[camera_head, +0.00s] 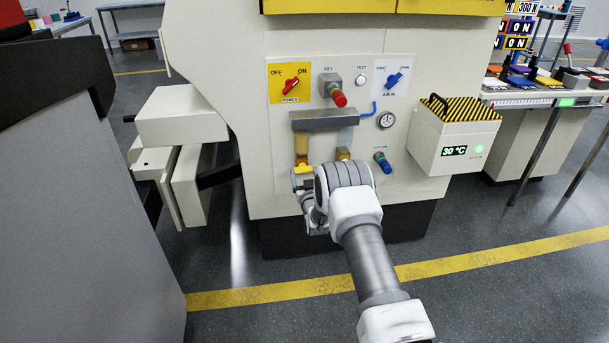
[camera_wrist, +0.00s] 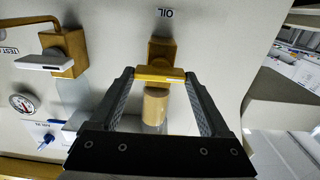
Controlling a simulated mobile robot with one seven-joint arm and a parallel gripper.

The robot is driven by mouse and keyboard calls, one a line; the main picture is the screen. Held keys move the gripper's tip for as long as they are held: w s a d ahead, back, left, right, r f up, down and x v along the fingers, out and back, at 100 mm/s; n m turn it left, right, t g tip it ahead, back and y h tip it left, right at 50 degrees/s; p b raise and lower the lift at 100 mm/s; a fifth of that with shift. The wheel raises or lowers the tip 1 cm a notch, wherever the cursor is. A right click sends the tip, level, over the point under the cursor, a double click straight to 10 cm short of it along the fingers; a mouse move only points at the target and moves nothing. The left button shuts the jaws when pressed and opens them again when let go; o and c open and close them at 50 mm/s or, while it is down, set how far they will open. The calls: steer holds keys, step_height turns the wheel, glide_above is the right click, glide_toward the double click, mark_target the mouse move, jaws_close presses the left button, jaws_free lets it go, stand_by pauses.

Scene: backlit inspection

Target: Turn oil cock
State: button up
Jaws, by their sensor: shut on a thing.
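The oil cock is a brass block (camera_wrist: 162,50) under an upside-down OIL label in the wrist view, with a yellow lever handle (camera_wrist: 160,73) lying crosswise. My gripper (camera_wrist: 159,78) has one finger at each end of this lever and is shut on it. In the head view the yellow lever (camera_head: 304,169) shows below the amber sight tube (camera_head: 301,145) on the machine's front. My gripper (camera_head: 303,182) is there too, small and partly hidden by my arm.
A second brass cock (camera_wrist: 70,52) with a pale lever stands at left in the wrist view. A gauge (camera_head: 386,120), a blue-capped knob (camera_head: 382,160) and a striped-top box (camera_head: 455,135) are to the right on the machine. A grey bracket (camera_head: 325,120) sits above the tube.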

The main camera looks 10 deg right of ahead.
steer(key=n, duration=0.8)
steer(key=shift+a+f+n, duration=0.1)
steer(key=shift+n, duration=0.3)
steer(key=n, duration=0.4)
steer(key=shift+n, duration=2.5)
steer(key=o, duration=1.2)
